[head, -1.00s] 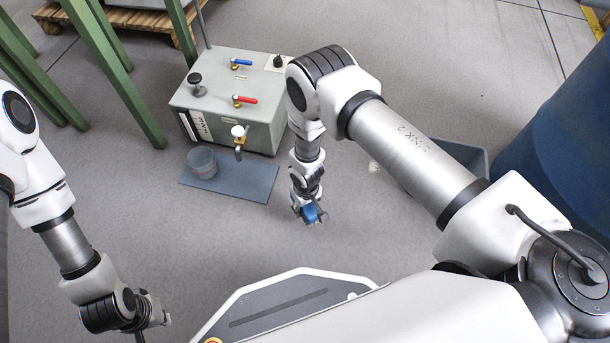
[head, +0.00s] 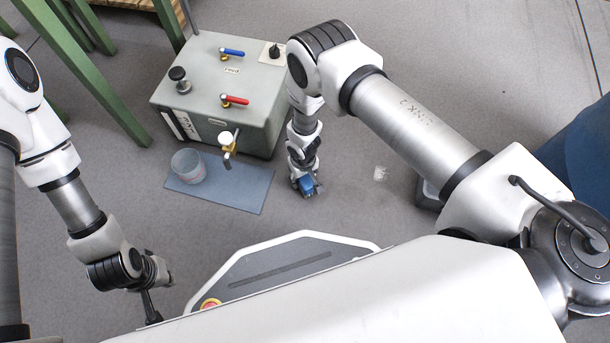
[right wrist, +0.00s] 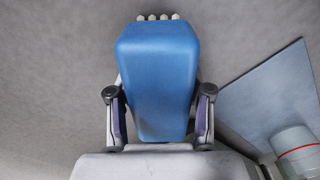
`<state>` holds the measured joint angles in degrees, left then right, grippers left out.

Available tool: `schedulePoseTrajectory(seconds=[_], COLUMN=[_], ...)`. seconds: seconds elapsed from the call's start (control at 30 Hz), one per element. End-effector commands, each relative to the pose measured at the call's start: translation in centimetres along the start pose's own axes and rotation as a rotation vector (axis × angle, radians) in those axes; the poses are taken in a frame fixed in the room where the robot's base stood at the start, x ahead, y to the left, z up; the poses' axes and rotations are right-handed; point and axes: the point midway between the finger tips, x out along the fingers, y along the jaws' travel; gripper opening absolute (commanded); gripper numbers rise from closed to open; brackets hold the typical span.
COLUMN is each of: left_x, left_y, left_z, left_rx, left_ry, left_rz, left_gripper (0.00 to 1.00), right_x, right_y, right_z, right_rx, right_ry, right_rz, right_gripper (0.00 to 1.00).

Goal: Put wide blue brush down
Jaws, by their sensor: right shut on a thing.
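The wide blue brush (right wrist: 158,75) fills the middle of the right wrist view, with pale bristle tips at its far end. In the head view the blue brush (head: 307,186) shows small at the end of my right arm. My right gripper (right wrist: 158,115) is shut on it, one finger on each side. The brush is over the grey floor, to the right of the blue-grey mat; I cannot tell whether it touches the floor. My left gripper (head: 158,295) is at the lower left, away from the brush; its fingers are too unclear to judge.
A grey box (head: 215,112) with blue and red valve handles stands behind the blue-grey mat (head: 238,188). A clear container (head: 188,166) stands on the mat. A small pale item (head: 380,173) lies on the floor to the right. Green legs (head: 115,95) stand at upper left.

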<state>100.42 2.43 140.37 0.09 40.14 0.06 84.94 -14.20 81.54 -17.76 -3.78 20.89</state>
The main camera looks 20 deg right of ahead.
Motion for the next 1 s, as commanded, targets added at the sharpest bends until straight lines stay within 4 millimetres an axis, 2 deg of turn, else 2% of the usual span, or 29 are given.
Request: schedulePoseTrajectory(seconds=[0.17, 0.2, 0.27, 0.57, 0.67, 0.77, 1.0], left_x=[0.4, 0.3, 0.2, 0.1, -0.7, -2.5, -8.0], left_y=[0.0, 0.0, 0.0, 0.0, 0.0, 0.0, 0.1], left_z=[0.0, 0.0, 0.0, 0.0, 0.0, 0.1, 0.1], left_rx=[-0.001, -0.001, -0.001, -0.001, 0.0, 0.003, 0.005], left_ry=[0.0, 0.0, 0.0, 0.0, 0.0, -0.002, -0.003], left_rz=[0.0, 0.0, 0.0, 0.0, 0.0, 0.0, 0.001], left_gripper=[0.0, 0.0, 0.0, 0.0, 0.0, 0.0, 0.0], right_x=[0.4, 0.3, 0.2, 0.1, -0.8, -3.0, -9.7], right_y=[0.0, 0.0, 0.0, 0.0, 0.0, 0.0, 0.0], right_z=[0.0, 0.0, 0.0, 0.0, 0.0, 0.0, 0.0], right_rx=[0.001, 0.001, 0.001, 0.0, 0.0, 0.0, 0.001], right_ry=[0.0, 0.0, 0.0, 0.0, 0.0, 0.0, 0.0], right_rz=[0.0, 0.0, 0.0, 0.0, 0.0, 0.0, 0.0], right_gripper=[0.0, 0.57, 0.75, 0.75, 0.75, 0.75, 0.75])
